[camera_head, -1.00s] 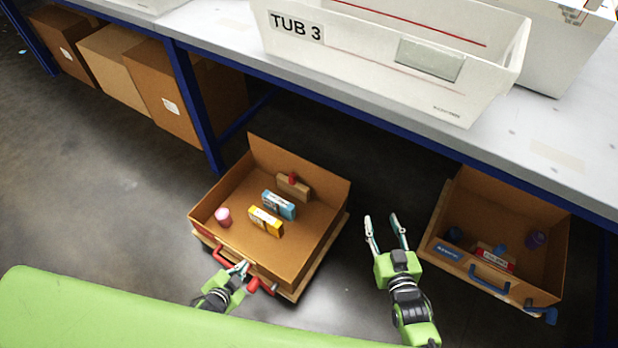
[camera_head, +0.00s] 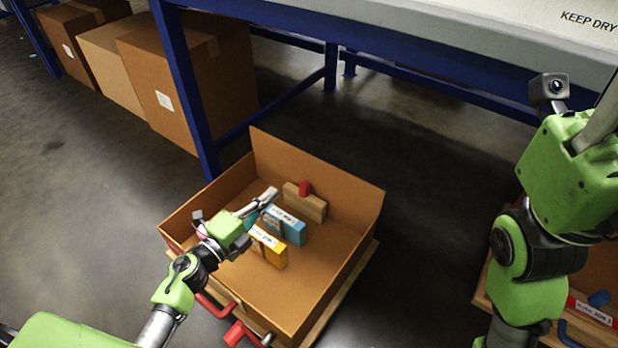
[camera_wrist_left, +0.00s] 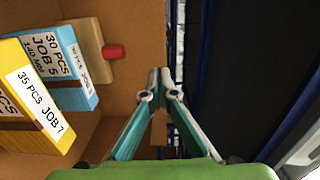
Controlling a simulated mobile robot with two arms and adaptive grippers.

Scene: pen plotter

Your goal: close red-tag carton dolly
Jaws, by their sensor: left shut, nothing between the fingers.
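The red-tag carton dolly, an open brown carton (camera_head: 300,300) on a low wooden base with red handle parts (camera_head: 235,325) at its front, stands on the floor beside the workbench. It holds a blue box (camera_head: 287,226), a yellow box (camera_head: 268,250) and a wooden block with a red knob (camera_head: 306,203). My left gripper (camera_head: 270,196) is shut and empty above the carton, in front of its back wall. In the left wrist view its fingertips (camera_wrist_left: 160,76) meet near the carton's edge.
A second open carton (camera_head: 603,268) with a blue handle stands at the right, mostly behind my right arm. The bench's blue leg (camera_head: 187,90) rises behind the near carton. Closed boxes (camera_head: 165,85) stand at the back left. Floor between the cartons is clear.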

